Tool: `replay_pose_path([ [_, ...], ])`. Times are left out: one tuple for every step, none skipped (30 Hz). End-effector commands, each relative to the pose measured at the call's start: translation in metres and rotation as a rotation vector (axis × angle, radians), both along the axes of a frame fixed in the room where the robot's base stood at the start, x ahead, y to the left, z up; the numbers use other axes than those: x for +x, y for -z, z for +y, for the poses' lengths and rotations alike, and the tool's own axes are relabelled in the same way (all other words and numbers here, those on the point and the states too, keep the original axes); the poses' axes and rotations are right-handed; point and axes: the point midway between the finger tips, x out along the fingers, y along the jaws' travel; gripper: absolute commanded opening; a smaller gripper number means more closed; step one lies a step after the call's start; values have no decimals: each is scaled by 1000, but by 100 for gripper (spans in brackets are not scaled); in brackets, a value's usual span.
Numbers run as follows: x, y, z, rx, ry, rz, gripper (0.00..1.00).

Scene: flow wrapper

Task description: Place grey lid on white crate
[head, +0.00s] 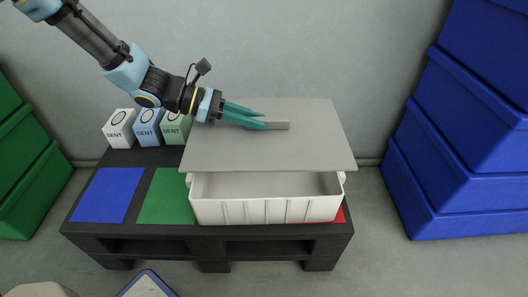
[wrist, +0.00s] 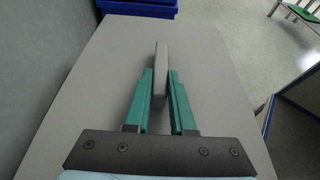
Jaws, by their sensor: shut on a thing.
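The grey lid (head: 220,147) is a flat panel with a raised bar handle (head: 281,125). My gripper (head: 262,121) has teal fingers shut on that handle. In the head view the lid covers the back part of the white crate (head: 265,208), whose front wall and part of its inside show below the lid's front edge. I cannot tell whether the lid touches the rim. In the wrist view the handle (wrist: 160,68) stands between the two fingertips, and the lid (wrist: 110,65) fills most of the picture.
The crate stands on a black pallet (head: 220,230) with a blue square (head: 107,195), a green square (head: 165,195) and a partly hidden red one (head: 338,217). Three boxes marked SENT (head: 147,127) stand at the back left. Blue crates (head: 465,150) rise at right, green crates (head: 30,165) at left.

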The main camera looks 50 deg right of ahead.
Motion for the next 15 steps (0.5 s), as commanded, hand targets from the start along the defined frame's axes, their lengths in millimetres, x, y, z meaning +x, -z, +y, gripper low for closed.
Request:
replay_pose_path([
  [-1, 13, 0, 3, 0, 3, 0],
  [-1, 19, 0, 3, 2, 3, 0],
  [-1, 27, 0, 2, 3, 3, 0],
  [-1, 33, 0, 2, 3, 3, 0],
  [-1, 38, 0, 3, 3, 3, 0],
  [-1, 44, 1, 1, 3, 2, 0],
  [-1, 47, 0, 1, 4, 2, 0],
  [-1, 49, 0, 1, 4, 2, 0],
  [-1, 52, 0, 0, 3, 1, 0],
  [-1, 55, 0, 0, 3, 1, 0],
  [-1, 58, 0, 0, 3, 2, 0],
  [-1, 62, 0, 0, 3, 2, 0],
  [-1, 67, 0, 0, 3, 1, 0],
  [-1, 71, 0, 0, 3, 1, 0],
  [-1, 78, 0, 1, 2, 2, 0],
])
